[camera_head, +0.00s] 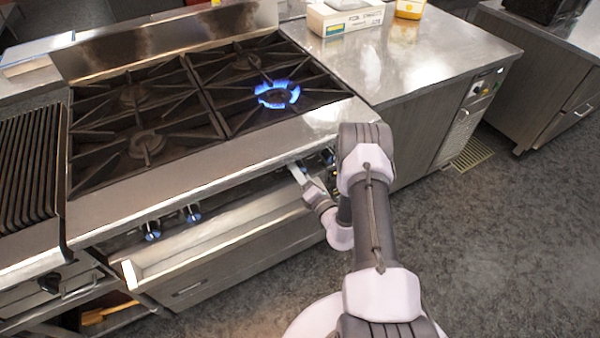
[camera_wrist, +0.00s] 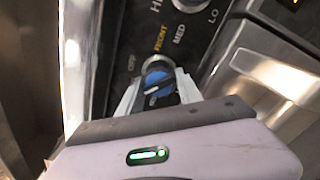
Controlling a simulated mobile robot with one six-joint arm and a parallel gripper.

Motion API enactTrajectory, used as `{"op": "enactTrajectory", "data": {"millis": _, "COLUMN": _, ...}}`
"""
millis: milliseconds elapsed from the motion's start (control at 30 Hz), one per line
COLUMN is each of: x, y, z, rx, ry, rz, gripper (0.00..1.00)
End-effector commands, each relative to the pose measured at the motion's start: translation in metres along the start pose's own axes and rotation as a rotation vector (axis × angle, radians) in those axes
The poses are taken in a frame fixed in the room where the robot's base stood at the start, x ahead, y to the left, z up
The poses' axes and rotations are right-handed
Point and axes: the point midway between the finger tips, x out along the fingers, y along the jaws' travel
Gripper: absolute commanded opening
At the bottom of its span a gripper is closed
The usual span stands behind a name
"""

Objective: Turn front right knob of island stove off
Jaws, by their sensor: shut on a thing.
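The island stove (camera_head: 190,170) has black grates, and a blue flame (camera_head: 277,94) burns at its front right burner. In the wrist view, a blue and black knob (camera_wrist: 157,82) sits on a dark panel with the words FRONT, OFF, MED and LO. My gripper (camera_wrist: 157,92) has a finger on each side of this knob and is shut on it. In the head view, my gripper (camera_head: 300,178) is at the stove's front panel near its right end, and my arm hides much of that area.
A steel handle or ledge (camera_wrist: 270,75) is right of the panel in the wrist view. A steel counter (camera_head: 440,60) with a white box (camera_head: 345,17) adjoins the stove. Grey floor is clear at right.

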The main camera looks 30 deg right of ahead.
Motion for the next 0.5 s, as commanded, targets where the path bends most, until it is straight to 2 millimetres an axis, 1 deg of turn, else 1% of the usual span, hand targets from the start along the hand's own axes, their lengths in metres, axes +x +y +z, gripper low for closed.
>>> {"op": "enactTrajectory", "data": {"millis": 500, "x": -0.0006, "y": 0.0018, "z": -0.0006, "rx": 0.48, "ry": 0.002, "rz": -0.002, "gripper": 0.01}}
